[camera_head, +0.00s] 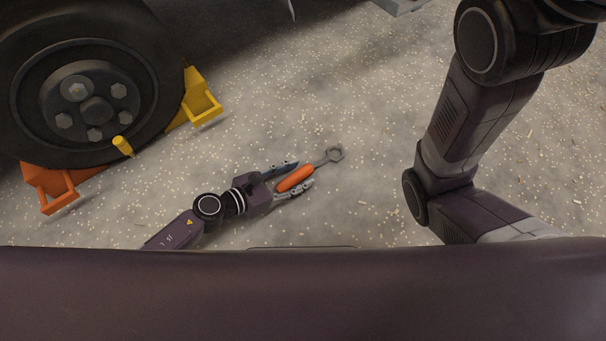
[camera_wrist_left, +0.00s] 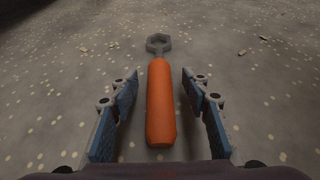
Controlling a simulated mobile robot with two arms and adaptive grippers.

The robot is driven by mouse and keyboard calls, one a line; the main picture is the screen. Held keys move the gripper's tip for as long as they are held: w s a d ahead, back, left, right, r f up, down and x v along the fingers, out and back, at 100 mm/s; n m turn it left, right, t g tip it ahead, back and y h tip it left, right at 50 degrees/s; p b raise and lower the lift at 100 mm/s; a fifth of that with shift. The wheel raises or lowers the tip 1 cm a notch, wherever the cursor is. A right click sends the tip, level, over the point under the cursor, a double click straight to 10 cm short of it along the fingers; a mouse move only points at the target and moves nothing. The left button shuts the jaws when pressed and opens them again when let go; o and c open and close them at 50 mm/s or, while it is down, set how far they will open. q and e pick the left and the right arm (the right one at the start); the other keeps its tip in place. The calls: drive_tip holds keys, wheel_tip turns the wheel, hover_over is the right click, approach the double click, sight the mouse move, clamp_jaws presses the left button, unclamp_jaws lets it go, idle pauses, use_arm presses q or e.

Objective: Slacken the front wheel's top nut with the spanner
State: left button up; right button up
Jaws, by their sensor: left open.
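The spanner (camera_head: 297,178) has an orange handle and a grey ring end and lies on the speckled ground. My left gripper (camera_head: 294,174) is open, with its fingers on either side of the orange handle. In the left wrist view the spanner (camera_wrist_left: 161,102) lies between the two blue-padded fingers (camera_wrist_left: 160,115), with a gap on each side. The front wheel (camera_head: 88,90) is at the upper left, with several hex nuts around its hub.
A yellow chock (camera_head: 201,103) stands right of the wheel and an orange chock (camera_head: 52,186) at its lower left. A yellow peg-like piece (camera_head: 122,146) sticks out near the tyre's bottom. The ground around the spanner is clear apart from small chips.

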use_arm(q)
drive_tip(key=x, duration=0.2)
drive_tip(key=shift+w+d+f, duration=0.15)
drive_tip(key=shift+w+d, duration=0.05)
clamp_jaws()
